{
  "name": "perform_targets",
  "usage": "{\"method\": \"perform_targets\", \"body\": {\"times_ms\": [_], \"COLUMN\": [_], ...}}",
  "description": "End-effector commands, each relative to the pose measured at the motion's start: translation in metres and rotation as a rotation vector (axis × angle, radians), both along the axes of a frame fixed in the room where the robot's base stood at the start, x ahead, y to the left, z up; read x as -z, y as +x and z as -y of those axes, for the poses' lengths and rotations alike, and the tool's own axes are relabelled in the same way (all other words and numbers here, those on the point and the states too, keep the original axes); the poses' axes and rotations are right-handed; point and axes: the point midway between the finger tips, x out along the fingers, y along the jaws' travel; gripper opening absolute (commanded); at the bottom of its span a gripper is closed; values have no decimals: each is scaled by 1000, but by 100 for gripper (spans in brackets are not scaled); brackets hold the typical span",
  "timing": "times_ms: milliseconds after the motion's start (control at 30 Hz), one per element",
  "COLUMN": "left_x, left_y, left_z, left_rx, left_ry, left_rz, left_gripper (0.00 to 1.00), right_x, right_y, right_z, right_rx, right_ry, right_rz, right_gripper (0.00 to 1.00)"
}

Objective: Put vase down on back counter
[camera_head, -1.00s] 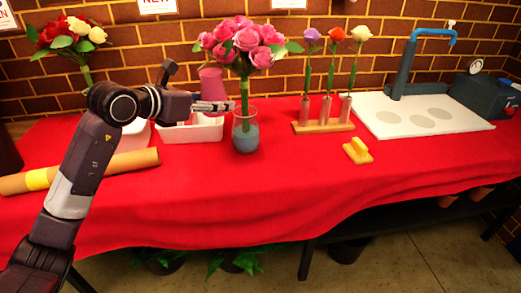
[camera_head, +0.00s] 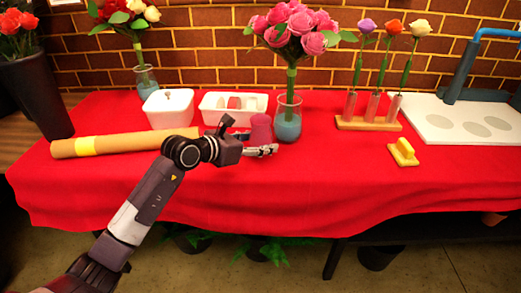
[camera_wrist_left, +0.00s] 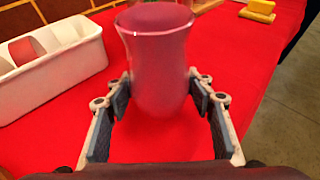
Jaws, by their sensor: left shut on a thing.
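A pink-purple vase (camera_head: 261,128) is in my left gripper (camera_head: 263,151), upright, in front of the glass vase of pink roses. In the left wrist view the vase (camera_wrist_left: 156,60) stands between the two fingers (camera_wrist_left: 160,100), which press against its sides. Its base is low over the red-clothed counter (camera_head: 330,185); I cannot tell whether it touches the cloth. My right gripper is not in view.
The glass vase with pink roses (camera_head: 288,122) is close behind. White bins (camera_head: 166,110) (camera_head: 233,118) stand to the left. A paper roll (camera_head: 125,144), a wooden flower stand (camera_head: 368,125) and a yellow block (camera_head: 403,153) lie around. The front cloth is clear.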

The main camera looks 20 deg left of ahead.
Motion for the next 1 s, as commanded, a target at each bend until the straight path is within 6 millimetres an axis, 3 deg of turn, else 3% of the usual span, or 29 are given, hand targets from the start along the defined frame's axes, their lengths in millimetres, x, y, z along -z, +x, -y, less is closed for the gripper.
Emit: {"method": "perform_targets", "body": {"times_ms": [167, 567, 600, 733, 1000], "left_x": [19, 22, 25, 25, 25], "left_y": [1, 1, 0, 0, 0], "left_z": [0, 0, 0, 0, 0], "left_rx": [-1, -1, 0, 0, 0], "left_ry": [-3, -2, 0, 0, 0], "left_rz": [5, 6, 0, 0, 0], "left_gripper": [6, 6, 51, 66, 67], "right_x": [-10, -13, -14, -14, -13], "right_y": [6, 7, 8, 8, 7], "right_z": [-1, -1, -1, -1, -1], "right_rx": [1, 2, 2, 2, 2], "right_ry": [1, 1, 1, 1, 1], "right_rz": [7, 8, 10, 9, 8], "right_gripper": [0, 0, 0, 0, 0]}}
